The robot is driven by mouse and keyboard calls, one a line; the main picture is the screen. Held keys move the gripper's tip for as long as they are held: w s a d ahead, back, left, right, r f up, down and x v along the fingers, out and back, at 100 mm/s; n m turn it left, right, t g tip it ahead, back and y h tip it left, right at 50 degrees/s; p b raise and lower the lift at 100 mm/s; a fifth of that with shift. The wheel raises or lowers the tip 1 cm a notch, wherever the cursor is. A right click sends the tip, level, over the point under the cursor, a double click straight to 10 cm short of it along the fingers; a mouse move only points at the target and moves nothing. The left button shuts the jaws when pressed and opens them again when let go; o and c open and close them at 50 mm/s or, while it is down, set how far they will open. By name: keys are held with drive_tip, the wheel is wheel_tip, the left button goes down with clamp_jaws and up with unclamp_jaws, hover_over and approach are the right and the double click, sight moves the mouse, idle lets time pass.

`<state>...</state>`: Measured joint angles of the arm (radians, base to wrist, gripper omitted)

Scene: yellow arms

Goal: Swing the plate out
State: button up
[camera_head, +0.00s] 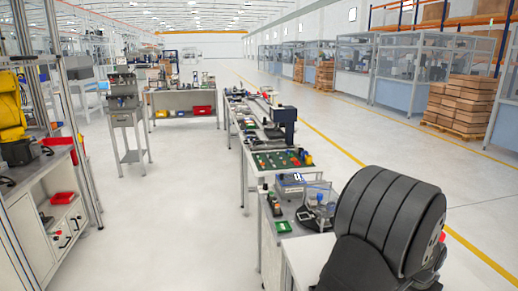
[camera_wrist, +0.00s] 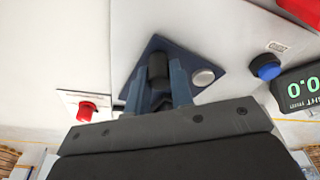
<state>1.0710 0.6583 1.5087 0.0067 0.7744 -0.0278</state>
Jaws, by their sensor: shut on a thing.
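In the wrist view a dark blue, roughly triangular plate (camera_wrist: 190,60) lies over a pale surface. A round silver disc (camera_wrist: 203,77) sits near its right corner. A black cylindrical knob (camera_wrist: 157,64) stands up from the plate. My gripper (camera_wrist: 157,84) has its two blue-grey fingers on either side of the knob and is shut on it. The gripper body hides the near part of the plate. In the head view I cannot make out the plate or the gripper tips; my large dark arm part fills the lower right.
In the wrist view a red button (camera_wrist: 86,111) lies left, a blue button (camera_wrist: 266,68) and a dark display (camera_wrist: 300,90) reading 0.0 right. In the head view a green board (camera_head: 280,160) with small parts lies on the long bench. The floor aisle left of it is clear.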

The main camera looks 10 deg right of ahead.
drive_tip(key=shift+a, duration=0.1)
drive_tip(key=shift+w+a, duration=0.35)
drive_tip(key=shift+a, duration=0.5)
drive_tip(key=shift+w+a, duration=0.6)
drive_tip(key=shift+a, duration=0.15)
